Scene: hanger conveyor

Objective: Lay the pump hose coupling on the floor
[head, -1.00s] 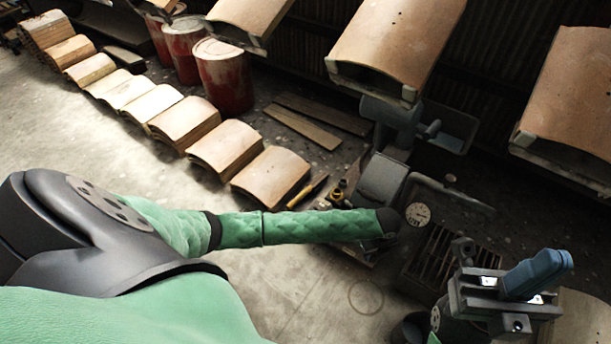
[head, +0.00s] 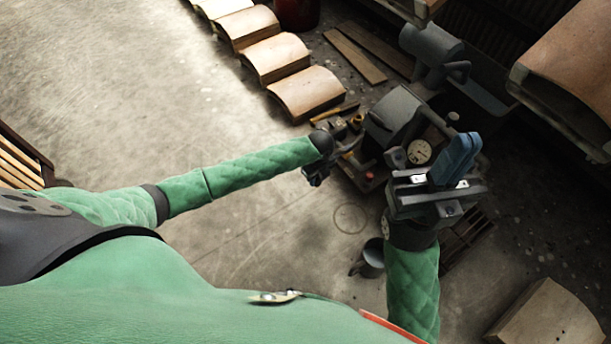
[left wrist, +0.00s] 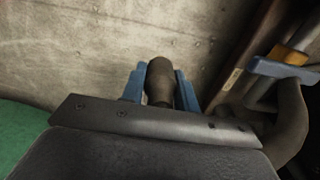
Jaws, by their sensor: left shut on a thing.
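The pump hose coupling (left wrist: 160,80), a dark brownish round-ended piece, sits between the two blue fingers of my left gripper (left wrist: 160,92) in the left wrist view. In the head view, my left gripper (head: 315,174) is a small dark shape at the end of the green sleeve, above the floor beside the pump (head: 395,118); the coupling cannot be told apart there. My right gripper (head: 458,158) is in front of the pump, its blue fingers together and nothing seen between them.
A round gauge (head: 419,152) sits on the pump. A grey cup-like can (head: 370,257) stands on the floor below it. Curved tile-like blocks (head: 305,93) lie in a row behind, and a slatted wooden piece (head: 20,160) is at the left. The pale concrete floor (head: 130,90) is widely clear.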

